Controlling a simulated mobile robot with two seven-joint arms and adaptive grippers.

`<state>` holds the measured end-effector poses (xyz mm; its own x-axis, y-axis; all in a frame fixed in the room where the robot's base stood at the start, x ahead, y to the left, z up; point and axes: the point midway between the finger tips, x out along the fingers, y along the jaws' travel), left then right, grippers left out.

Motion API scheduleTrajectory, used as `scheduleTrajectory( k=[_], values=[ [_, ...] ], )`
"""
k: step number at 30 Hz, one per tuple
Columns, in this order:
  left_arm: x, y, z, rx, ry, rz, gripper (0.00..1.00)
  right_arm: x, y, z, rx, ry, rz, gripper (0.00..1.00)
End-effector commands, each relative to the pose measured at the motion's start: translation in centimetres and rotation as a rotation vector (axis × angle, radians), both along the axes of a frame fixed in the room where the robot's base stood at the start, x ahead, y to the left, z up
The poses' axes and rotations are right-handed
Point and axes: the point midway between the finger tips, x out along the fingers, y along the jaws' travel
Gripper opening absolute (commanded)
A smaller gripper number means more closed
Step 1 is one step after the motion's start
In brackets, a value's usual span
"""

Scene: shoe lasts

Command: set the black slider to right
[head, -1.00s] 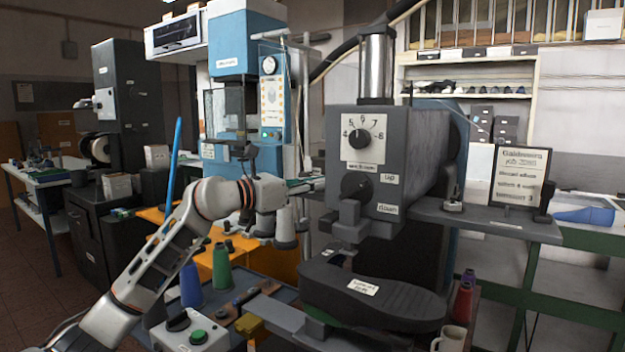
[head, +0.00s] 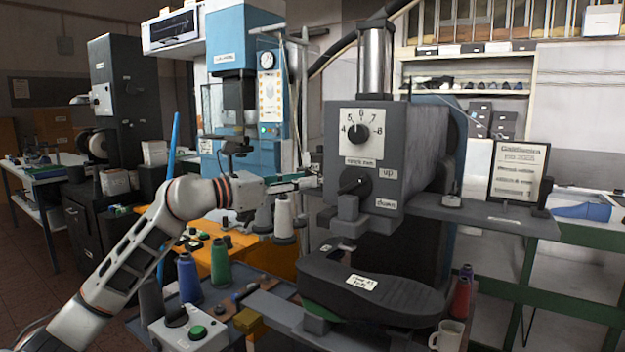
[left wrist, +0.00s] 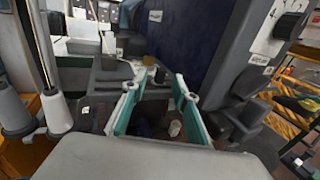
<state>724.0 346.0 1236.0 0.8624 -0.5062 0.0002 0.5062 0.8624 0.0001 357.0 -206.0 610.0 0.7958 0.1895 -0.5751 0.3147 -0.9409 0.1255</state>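I cannot pick out for certain a black slider in these views. The dark grey press (head: 395,130) carries a black pointer knob on a numbered plate (head: 362,133). Below it, a black lever knob (head: 354,184) sits beside labels reading up and down. My left gripper (head: 312,182) is just left of the press face, at about the height of the lever knob. In the left wrist view its two teal fingers (left wrist: 156,84) are spread apart with nothing held between them. The plate with its black knob shows at that view's upper right, outside the fingers. My right gripper is in neither view.
A control box (head: 188,338) with a black knob and a green button stands at the front left. Thread cones (head: 221,264) stand behind it. A dark shoe-shaped form (head: 375,290) lies under the press head. A mug (head: 447,336) and a framed sign (head: 518,172) are to the right.

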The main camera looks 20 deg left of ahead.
Motion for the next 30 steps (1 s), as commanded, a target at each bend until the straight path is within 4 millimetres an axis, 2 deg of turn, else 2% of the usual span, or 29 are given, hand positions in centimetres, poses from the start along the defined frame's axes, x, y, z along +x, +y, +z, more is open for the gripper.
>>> scheduleTrajectory(
  k=[6,12,26,29,30],
  values=[
    [-3.9,2.4,-0.2,0.003,0.003,0.001,0.29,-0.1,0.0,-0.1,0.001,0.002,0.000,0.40],
    [-5.9,3.5,-0.1,0.001,0.001,0.000,0.29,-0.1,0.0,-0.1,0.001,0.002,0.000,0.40],
    [-6.7,3.9,0.0,0.000,0.000,-0.001,0.29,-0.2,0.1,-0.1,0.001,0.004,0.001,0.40],
    [-6.7,3.7,-0.2,-0.006,0.004,-0.005,0.03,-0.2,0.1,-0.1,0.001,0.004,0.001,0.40],
    [-6.7,3.5,-0.5,-0.016,0.009,-0.011,0.00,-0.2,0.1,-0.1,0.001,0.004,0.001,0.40]
  ],
)
